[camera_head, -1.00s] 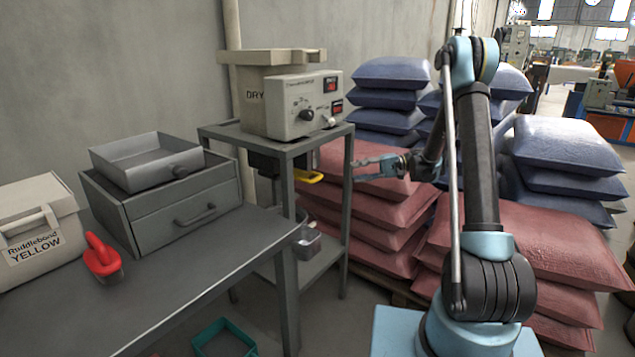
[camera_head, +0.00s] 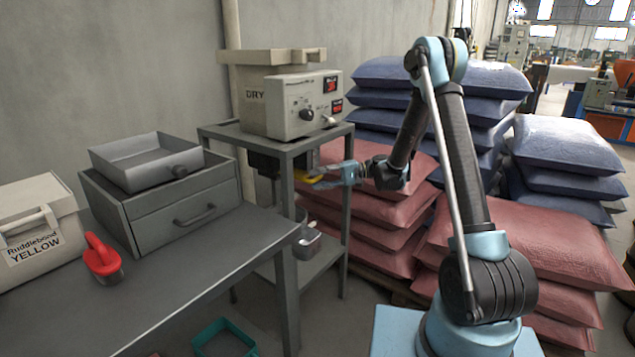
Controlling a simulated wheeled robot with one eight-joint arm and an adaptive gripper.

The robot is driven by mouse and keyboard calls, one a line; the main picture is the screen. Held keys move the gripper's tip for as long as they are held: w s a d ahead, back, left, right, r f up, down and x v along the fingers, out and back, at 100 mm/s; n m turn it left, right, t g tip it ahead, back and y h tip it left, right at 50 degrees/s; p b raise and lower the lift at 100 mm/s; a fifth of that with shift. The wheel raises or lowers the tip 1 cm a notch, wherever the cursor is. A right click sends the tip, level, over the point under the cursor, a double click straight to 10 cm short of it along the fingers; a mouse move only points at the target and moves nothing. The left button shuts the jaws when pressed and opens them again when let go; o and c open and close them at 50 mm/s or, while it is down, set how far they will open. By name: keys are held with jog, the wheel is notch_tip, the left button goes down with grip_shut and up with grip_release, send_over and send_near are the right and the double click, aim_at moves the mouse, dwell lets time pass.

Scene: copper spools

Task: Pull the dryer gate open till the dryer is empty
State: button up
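The dryer (camera_head: 292,105) is a beige box with a control panel, standing on a grey metal stand. The yellow gate handle (camera_head: 302,177) sticks out to the right below the stand's top. My gripper (camera_head: 312,178) is at the handle, its fingers reaching leftward and overlapping the handle's right end. The fingers look a little apart, but I cannot tell whether they close on the handle. A small grey container (camera_head: 306,246) is on the stand's lower shelf, below the gate. The inside of the dryer is hidden.
A grey bench at left holds a drawer unit (camera_head: 185,205) with a tray on top (camera_head: 146,160), a red scoop (camera_head: 102,262) and a Ruddlebond Yellow box (camera_head: 38,230). Red sacks (camera_head: 385,240) and blue sacks (camera_head: 565,147) stand behind my arm. A teal bin (camera_head: 224,338) is on the floor.

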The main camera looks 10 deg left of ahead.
jog(key=shift+s+a, duration=0.2)
jog(key=shift+a, duration=0.2)
